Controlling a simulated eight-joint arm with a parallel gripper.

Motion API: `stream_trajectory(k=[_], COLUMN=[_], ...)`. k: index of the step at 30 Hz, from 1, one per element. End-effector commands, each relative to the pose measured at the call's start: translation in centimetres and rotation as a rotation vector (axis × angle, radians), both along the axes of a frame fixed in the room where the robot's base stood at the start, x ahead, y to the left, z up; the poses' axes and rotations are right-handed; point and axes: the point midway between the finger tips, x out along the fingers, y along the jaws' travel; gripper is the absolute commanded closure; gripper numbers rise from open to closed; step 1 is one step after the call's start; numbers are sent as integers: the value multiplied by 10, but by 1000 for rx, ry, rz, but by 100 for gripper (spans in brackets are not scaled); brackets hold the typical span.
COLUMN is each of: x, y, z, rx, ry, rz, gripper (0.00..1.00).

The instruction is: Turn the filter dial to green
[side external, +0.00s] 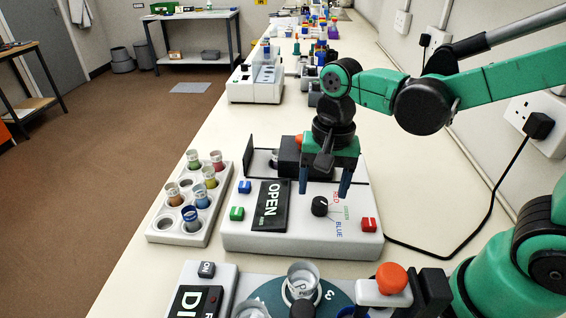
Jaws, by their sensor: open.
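The filter dial (320,206) is a small black knob on top of the white instrument (255,242). Coloured labels RED, GREEN and BLUE (339,229) fan out to its right. The dial's pointer is too small to read for certain. My gripper (325,190) points down with its two dark blue fingers apart and nothing visible between them. It appears above and slightly behind the dial, apart from it. The gripper body hides part of the instrument's back.
The instrument also carries a black OPEN display (270,206), a red button (369,225), blue and green buttons at left, and a raised black lid (262,157). A tube rack (160,228) stands left. Another device with an orange knob (391,278) is in front. A black cable (470,235) runs right.

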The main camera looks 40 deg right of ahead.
Motion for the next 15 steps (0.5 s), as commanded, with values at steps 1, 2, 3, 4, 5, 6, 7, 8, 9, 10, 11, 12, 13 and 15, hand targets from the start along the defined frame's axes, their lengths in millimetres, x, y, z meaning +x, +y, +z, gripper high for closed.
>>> stream_trajectory(k=[1, 2, 3, 4, 5, 6, 7, 8, 9, 10, 11, 12, 13, 15], x=[0, 1, 1, 1, 1, 1, 1, 1, 1, 1, 1, 1, 1, 1], y=[0, 0, 1, 1, 1, 1, 1, 1, 1, 1, 1, 1, 1, 1], z=[-6, -10, -14, -17, -20, -23, -25, -27, -29, -30, -31, -31, -32, -32], rx=[0, 0, 0, 0, 0, 0, 0, 0, 0, 0, 0, 1, 1, 1], ry=[0, -1, -1, -1, -1, -1, -1, -1, -1, -1, -1, -2, -2, -2], rz=[1, 1, 1, 1, 1, 1, 2, 2, 2, 2, 2, 2, 2, 2], gripper=[33, 33, 33, 33, 33, 33, 33, 33, 33, 33, 33, 33, 33, 33])
